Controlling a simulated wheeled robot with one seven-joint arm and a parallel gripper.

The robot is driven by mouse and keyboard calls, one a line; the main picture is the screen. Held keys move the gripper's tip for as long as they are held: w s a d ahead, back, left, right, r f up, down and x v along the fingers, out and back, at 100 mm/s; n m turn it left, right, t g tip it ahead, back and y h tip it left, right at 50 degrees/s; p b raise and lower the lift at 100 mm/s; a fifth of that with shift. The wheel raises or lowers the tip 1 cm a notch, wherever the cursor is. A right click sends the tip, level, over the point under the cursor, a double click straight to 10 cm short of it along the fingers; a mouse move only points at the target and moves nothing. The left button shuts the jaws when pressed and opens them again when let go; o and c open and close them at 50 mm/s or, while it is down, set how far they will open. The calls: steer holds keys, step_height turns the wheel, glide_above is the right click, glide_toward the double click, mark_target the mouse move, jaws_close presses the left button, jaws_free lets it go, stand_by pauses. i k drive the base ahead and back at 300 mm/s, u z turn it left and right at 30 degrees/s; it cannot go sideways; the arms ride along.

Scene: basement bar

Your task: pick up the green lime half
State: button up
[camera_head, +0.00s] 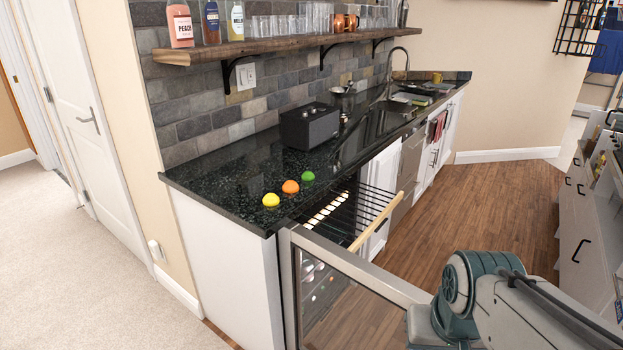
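The green lime half (307,176) sits on the black speckled countertop (225,165), near its front edge. It is the farthest of a row of three small round fruits. An orange fruit (290,187) lies just nearer to me, and a yellow one (271,200) lies nearest; the three stand apart. Part of my arm shows at the lower right, well away from the lime and in front of the counter. My gripper is not visible in this view.
An open fridge door (350,264) juts out below the counter, with a pulled-out wire rack (345,215) behind it. A black box (309,126) stands behind the fruits. A wooden shelf (260,47) with bottles and glasses hangs above.

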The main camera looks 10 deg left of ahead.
mark_target(306, 177)
steer(key=u, duration=2.1)
steer(key=i, duration=3.3)
steer(key=z, duration=3.6)
steer(key=i, duration=0.5)
steer(key=z, duration=0.1)
